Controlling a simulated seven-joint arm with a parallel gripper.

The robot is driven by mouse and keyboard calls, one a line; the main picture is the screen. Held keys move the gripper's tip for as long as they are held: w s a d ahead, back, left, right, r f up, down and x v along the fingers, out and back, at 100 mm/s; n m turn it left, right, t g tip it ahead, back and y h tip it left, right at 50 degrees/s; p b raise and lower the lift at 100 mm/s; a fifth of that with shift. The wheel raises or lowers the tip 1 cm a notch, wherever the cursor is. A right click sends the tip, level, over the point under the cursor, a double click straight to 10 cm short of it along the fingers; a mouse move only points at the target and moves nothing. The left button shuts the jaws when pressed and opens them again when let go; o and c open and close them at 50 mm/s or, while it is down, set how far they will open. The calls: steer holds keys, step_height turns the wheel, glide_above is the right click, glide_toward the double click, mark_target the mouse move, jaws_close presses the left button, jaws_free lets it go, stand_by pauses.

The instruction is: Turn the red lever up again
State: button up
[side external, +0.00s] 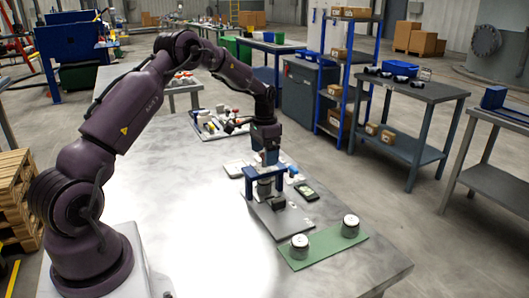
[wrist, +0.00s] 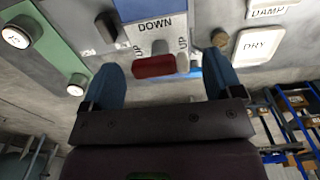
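The red lever (wrist: 153,66) shows in the wrist view as a short red bar between my gripper's fingertips. It sits in front of a white plate (wrist: 157,27) marked DOWN, with UP printed at each side. Whether the lever stands up or down I cannot tell. My gripper (wrist: 163,63) has its two blue fingers wide apart, with clear gaps beside the lever, and holds nothing. In the side view my gripper (side external: 265,192) points down over the grey panel (side external: 291,222); the red lever cannot be made out there.
A green mat (side external: 318,250) with two white-topped round pieces (side external: 299,246) lies at the table's near end; the mat also shows in the wrist view (wrist: 58,41). A dark block (side external: 278,207) stands on the panel. DRY (wrist: 259,45) and DAMP (wrist: 268,11) labels lie opposite the mat.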

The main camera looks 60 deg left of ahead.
step_height(320, 180, up, 13)
stand_by(0.7)
stand_by(0.4)
steer(key=s+d+r+t, duration=0.2)
steer(key=s+d+r, duration=0.2)
steer(key=s+d, duration=0.8)
steer(key=s+d+r+t, duration=0.3)
steer(key=s+d+r, duration=0.1)
steer(key=s+d, duration=0.9)
steer(key=shift+d+r+t, duration=0.2)
steer(key=shift+d+t, duration=0.1)
steer(key=shift+d, duration=0.45)
